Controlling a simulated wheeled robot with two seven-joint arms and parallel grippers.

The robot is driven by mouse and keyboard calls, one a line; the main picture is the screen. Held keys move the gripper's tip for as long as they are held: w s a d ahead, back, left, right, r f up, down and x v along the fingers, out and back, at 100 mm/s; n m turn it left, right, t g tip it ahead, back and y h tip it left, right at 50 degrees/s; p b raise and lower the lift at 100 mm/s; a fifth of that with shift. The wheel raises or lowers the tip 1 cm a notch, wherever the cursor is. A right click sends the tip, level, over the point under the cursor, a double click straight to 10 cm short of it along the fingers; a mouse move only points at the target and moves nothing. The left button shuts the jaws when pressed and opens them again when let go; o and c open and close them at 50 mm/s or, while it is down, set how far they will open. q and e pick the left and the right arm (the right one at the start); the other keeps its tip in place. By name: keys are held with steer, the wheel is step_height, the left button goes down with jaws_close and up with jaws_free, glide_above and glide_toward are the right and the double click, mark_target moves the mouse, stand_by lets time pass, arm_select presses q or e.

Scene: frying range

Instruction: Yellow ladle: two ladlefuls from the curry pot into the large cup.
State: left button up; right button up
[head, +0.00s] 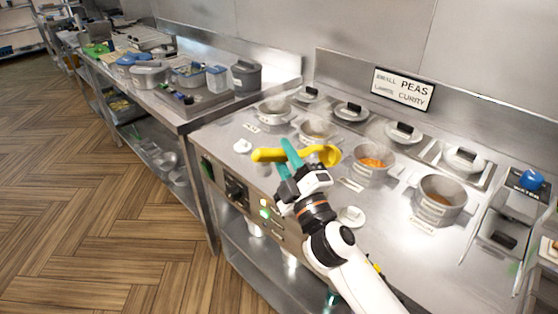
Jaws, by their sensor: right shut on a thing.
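My right gripper (290,152) is shut on the yellow ladle (268,155) and holds it above the front of the range. The ladle's bowl (328,154) points right, beside a pot with orange contents (372,162). Another pot with brownish contents (442,198) stands farther right. The labels are too small to read, so I cannot tell which is the curry pot. Two small white items, possibly cups, stand near the front edge: one at left (242,146), one beside my right arm (352,215). I cannot tell which is the large cup.
Two more pots (273,113) (314,131) stand at left. Lids (404,132) rest in a row behind the pots. A container with a blue item (532,180) stands at right. A side counter (180,118) holds several bins.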

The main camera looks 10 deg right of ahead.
steer(key=w+d+r+m+g+h+p, duration=0.1)
steer(key=w+d+r+m+h+p, duration=0.1)
steer(key=d+m+p, duration=0.2)
steer(key=w+d+r+m+g+h+p, duration=0.1)
steer(key=w+d+r+m+p, duration=0.1)
steer(key=d+m+p, duration=0.2)
steer(key=w+d+r+m+g+h+p, duration=0.1)
steer(key=w+d+r+m+h+p, duration=0.1)
steer(key=m+p, duration=0.5)
steer(key=shift+w+d+r+m+h+p, duration=0.1)
steer(key=shift+d+r+m+h+p, duration=0.1)
steer(key=shift+d+p, duration=0.25)
steer(key=shift+w+d+r+m+h+p, duration=0.1)
steer(key=shift+d+r+m+p, duration=0.15)
steer(key=shift+d, duration=0.2)
step_height(320, 180, up, 9)
steer(key=p, duration=0.8)
steer(key=shift+p, duration=0.35)
